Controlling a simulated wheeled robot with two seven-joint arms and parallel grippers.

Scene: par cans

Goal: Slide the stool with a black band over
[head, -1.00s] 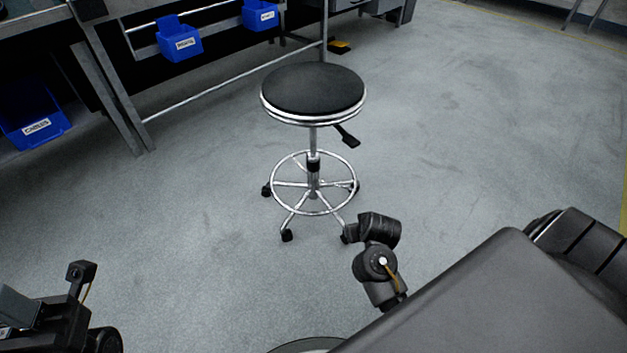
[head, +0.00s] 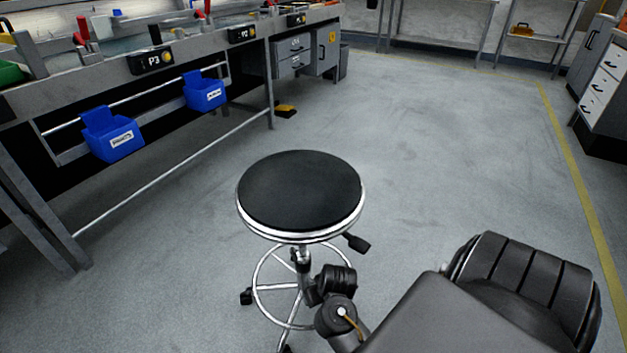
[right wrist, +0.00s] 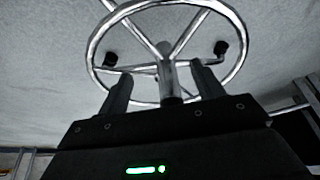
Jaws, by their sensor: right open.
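The stool (head: 300,190) stands on the floor in the middle of the head view. It has a round black seat with a chrome rim, a black lever, a chrome column, a foot ring and dark casters. In the right wrist view, its column and foot ring (right wrist: 98,28) fill the upper middle. My right gripper (right wrist: 162,75) is open, with one finger to each side of the column; I cannot tell whether either touches it. In the head view my right arm reaches in below the seat and partly hides the ring and base. My left gripper is out of view.
A workbench (head: 150,75) with blue bins (head: 112,135) runs along the left. A drawer cabinet (head: 605,85) stands at the far right, near a yellow floor line (head: 575,170). The floor beyond and right of the stool is clear.

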